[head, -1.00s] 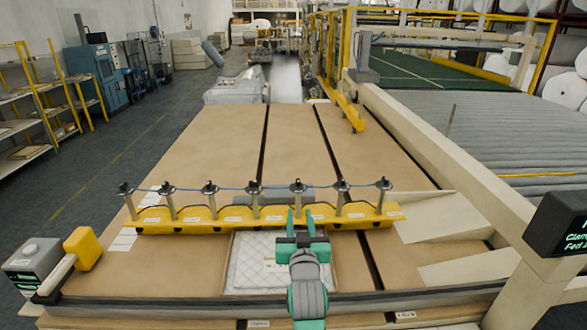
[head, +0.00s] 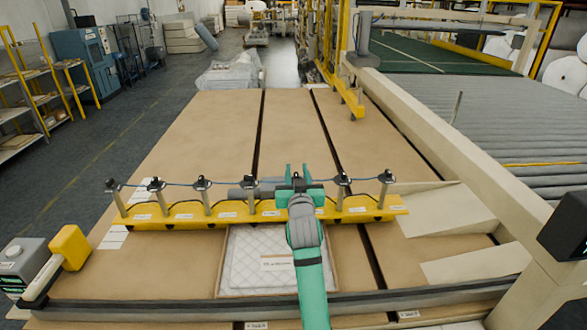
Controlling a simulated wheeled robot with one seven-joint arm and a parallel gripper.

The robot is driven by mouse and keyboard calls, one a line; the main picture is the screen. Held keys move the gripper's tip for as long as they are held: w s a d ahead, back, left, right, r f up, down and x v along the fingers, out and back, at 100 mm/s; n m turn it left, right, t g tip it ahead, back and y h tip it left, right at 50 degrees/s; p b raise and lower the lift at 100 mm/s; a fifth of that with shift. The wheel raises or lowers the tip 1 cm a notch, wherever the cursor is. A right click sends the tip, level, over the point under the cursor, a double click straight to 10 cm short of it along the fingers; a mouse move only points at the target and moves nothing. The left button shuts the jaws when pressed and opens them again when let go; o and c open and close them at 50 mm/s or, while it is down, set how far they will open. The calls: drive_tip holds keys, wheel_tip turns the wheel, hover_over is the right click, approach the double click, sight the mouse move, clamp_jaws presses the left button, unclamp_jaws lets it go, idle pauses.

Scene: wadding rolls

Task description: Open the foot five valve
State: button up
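A yellow bar (head: 232,216) lies across the tan table and carries a row of several upright metal feet with dark valve tops, linked by a thin blue hose. The fourth foot (head: 250,194) from the left and the sixth foot (head: 342,190) show clearly. The fifth foot is mostly hidden behind my gripper (head: 297,172). The teal fingers stand apart, one on each side of the fifth foot's dark top. I cannot tell whether they touch it, or which way its valve is set.
A white quilted sample (head: 250,245) with a label lies in a shallow frame before the bar. A grey box with a yellow knob (head: 71,246) stands at the left. A beige beam (head: 455,150) runs along the right.

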drive_tip(key=shift+w+a, duration=0.1)
drive_tip(key=shift+w, duration=0.95)
drive_tip(key=shift+w, duration=0.15)
clamp_jaws()
